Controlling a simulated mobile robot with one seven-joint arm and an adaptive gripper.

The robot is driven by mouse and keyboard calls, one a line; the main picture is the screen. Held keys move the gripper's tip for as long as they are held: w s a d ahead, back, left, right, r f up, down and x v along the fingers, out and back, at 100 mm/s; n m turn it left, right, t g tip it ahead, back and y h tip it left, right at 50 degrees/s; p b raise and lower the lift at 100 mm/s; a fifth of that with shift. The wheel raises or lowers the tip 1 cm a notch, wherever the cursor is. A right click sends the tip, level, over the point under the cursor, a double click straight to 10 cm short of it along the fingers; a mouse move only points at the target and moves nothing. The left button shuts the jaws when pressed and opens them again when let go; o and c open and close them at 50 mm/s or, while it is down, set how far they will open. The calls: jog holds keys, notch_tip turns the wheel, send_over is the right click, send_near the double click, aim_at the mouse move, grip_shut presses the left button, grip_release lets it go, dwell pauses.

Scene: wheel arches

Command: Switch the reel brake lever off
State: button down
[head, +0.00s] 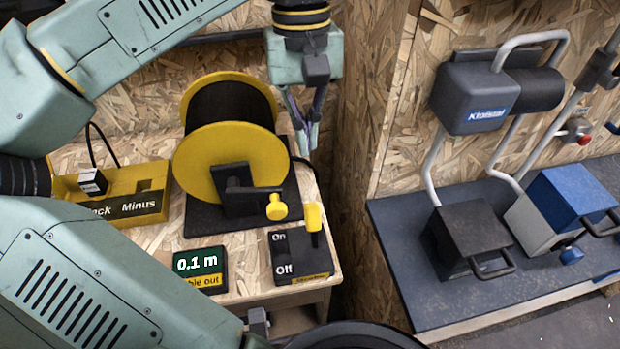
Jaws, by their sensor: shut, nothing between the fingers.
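The reel brake lever is a yellow handle (313,219) on a dark switch box (300,254) marked On and Off, at the front right of the wooden bench. The handle stands at the upper, On end. Behind it is the yellow cable reel (224,165) with a black drum and a crank with a yellow knob (276,207). My gripper (308,150) points down above the bench's right back edge, behind and above the lever and apart from it. Its fingers look shut and empty.
A green display (200,265) reading 0.1 m sits left of the switch box. A yellow holder (118,197) marked Minus is at the left. A chipboard wall (390,120) stands right of the bench. A dark-topped table (390,222) with blue and black boxes is farther right.

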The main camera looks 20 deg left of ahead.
aim_at(314, 227)
notch_tip(314, 227, down, 10)
jog(key=s, duration=0.1)
jog(key=shift+d, duration=0.4)
jog(key=shift+s, duration=0.1)
jog(key=shift+t, duration=0.3)
